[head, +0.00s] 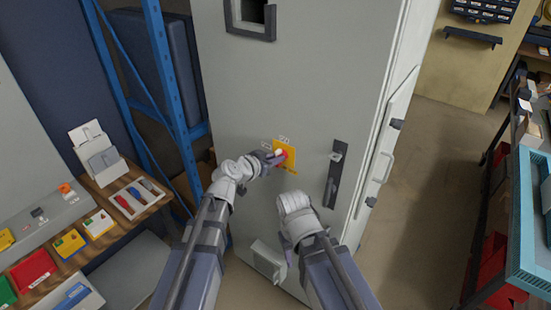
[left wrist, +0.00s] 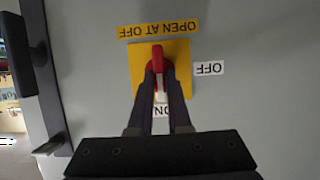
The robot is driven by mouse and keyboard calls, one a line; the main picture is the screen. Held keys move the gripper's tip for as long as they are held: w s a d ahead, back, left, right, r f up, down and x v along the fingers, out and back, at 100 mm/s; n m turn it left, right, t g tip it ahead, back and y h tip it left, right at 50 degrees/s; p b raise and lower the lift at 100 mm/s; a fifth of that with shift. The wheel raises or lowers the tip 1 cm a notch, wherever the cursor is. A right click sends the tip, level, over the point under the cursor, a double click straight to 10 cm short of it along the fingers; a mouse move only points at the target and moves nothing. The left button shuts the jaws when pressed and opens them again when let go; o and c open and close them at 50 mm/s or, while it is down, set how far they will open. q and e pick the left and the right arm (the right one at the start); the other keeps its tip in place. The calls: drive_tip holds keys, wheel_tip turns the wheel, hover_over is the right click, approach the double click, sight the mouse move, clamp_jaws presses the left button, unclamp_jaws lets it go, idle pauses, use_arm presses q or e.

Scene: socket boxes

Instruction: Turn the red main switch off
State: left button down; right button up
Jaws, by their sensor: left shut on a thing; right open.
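The red main switch (left wrist: 157,56) sits on a yellow plate (left wrist: 139,66) on the grey cabinet door. Its white-marked end lies towards the ON label (left wrist: 160,111), which is partly hidden between my fingers. The OFF label (left wrist: 209,68) is to the right of the plate in the left wrist view, where the lettering is upside down. My left gripper (left wrist: 158,72) is shut on the switch, one finger on each side. In the head view my left gripper (head: 279,156) covers part of the yellow plate (head: 292,169). My right gripper (head: 293,201) is open and empty below it, before the door.
A dark door handle (head: 335,175) stands right of the switch on the cabinet door (head: 300,80). A wooden bench (head: 125,215) with boxes and tools is at left, beside a blue rack (head: 165,80). A teal-topped workbench (head: 525,220) is at right. Floor between is clear.

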idle(0.7)
use_arm(q)
drive_tip(key=shift+w+a+f+n+g+h+b, duration=0.15)
drive_tip(key=shift+f+n+g+h+b, duration=0.1)
drive_tip(key=shift+n+h+b, duration=1.6)
drive_tip(key=shift+w+a+f+n+g+h+b, duration=0.2)
drive_tip(key=shift+n+h+b, duration=0.5)
drive_tip(key=shift+n+b, duration=1.3)
drive_tip(key=shift+a+f+n+g+h+b, duration=0.25)
drive_tip(key=shift+n+h+b, duration=0.9)
drive_tip(key=shift+n, duration=1.7)
drive_tip(key=shift+d, duration=0.1)
drive_tip(key=c, duration=0.9)
unclamp_jaws()
drive_tip(key=shift+o, duration=0.2)
drive_tip(key=shift+r, duration=0.1)
drive_tip(key=v, duration=0.7)
drive_tip(key=shift+s+a, duration=0.15)
drive_tip(key=shift+a, duration=0.2)
